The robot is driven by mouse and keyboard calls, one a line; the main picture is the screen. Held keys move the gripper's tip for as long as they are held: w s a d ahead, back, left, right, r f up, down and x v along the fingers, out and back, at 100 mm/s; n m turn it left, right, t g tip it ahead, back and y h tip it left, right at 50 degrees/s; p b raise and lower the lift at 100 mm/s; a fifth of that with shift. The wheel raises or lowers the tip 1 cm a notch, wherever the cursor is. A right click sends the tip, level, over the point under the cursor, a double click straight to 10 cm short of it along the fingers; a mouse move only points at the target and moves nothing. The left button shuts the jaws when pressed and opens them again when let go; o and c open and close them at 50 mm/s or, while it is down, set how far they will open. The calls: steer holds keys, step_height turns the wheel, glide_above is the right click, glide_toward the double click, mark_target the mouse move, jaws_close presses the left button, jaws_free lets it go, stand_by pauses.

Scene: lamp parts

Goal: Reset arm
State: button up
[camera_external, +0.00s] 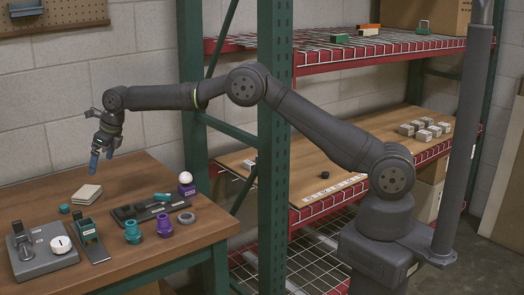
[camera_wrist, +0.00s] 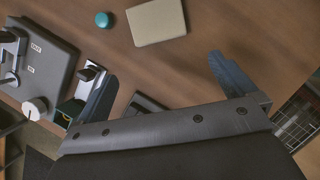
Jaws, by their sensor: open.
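My gripper (camera_external: 101,161) is open and empty, with its blue fingers pointing down, held above the far part of the wooden table (camera_external: 140,180). In the wrist view the fingers of my gripper (camera_wrist: 165,80) stand wide apart with nothing between them. A beige square block (camera_external: 87,194) lies below my gripper; it also shows in the wrist view (camera_wrist: 157,22). A small teal disc (camera_external: 64,208) lies beside the block. Teal and purple lamp parts (camera_external: 132,231) and a purple base with a white bulb (camera_external: 186,184) stand at the right of the table.
A grey fixture with a white knob (camera_external: 40,252) stands at the table's front left, beside a green and black holder (camera_external: 90,240). A dark tray (camera_external: 150,208) lies right of it. A green shelf post (camera_external: 274,120) stands behind my arm. The table's far left is clear.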

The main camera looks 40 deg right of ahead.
mark_target(95, 192)
stand_by(0.6)
steer(key=x, duration=1.2)
steer(key=shift+f, duration=0.15)
